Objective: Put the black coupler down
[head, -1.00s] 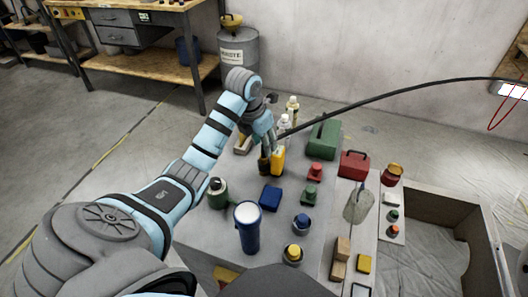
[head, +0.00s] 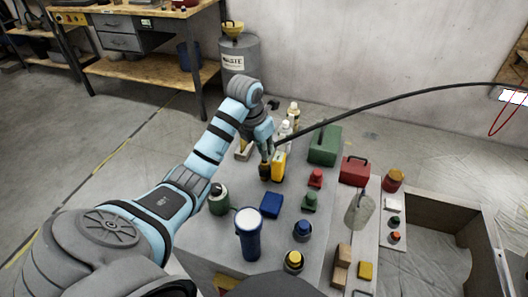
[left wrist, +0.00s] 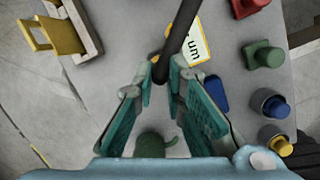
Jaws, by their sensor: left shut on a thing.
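My left gripper (head: 268,147) is over the far part of the grey work surface, shut on the black coupler (left wrist: 160,72) at the end of a long black hose (head: 400,98). In the left wrist view the coupler sits between the fingertips, and the hose rises from it toward the top edge. The fingers hide much of the coupler in the head view. My right gripper is not in view.
A green case (head: 325,145) and a red toolbox (head: 355,170) are to the right. The hose arches over the right side.

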